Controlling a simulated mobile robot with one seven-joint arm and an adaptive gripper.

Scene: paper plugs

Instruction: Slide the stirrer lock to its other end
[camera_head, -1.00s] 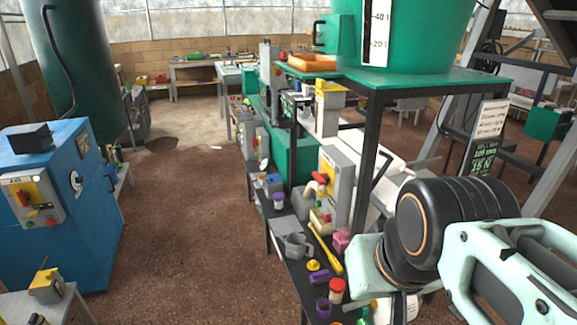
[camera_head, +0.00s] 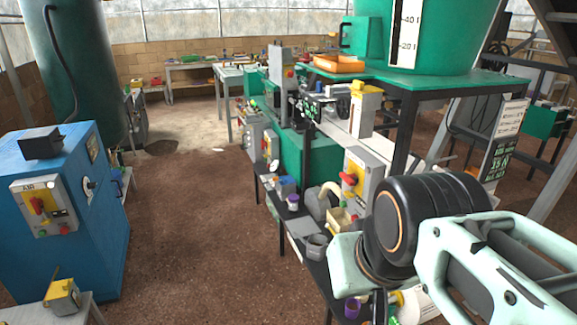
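I cannot tell for sure which part is the stirrer lock. A grey box with a yellow top (camera_head: 366,92) stands beside the green tank's stand. Below it, a grey control box with a yellow panel and red switch (camera_head: 354,179) stands over the dark bench. A similar grey box with a red handle (camera_head: 40,205) is on the blue machine at left. My arm comes in from the lower right and hides part of the bench. My gripper is out of the frame, so its state does not show.
The green tank (camera_head: 445,35) rests on a green-topped stand (camera_head: 455,84) at the right. The dark bench (camera_head: 314,268) holds cups and small parts. The blue machine (camera_head: 85,235) stands at left. Brown floor (camera_head: 200,230) lies open between them.

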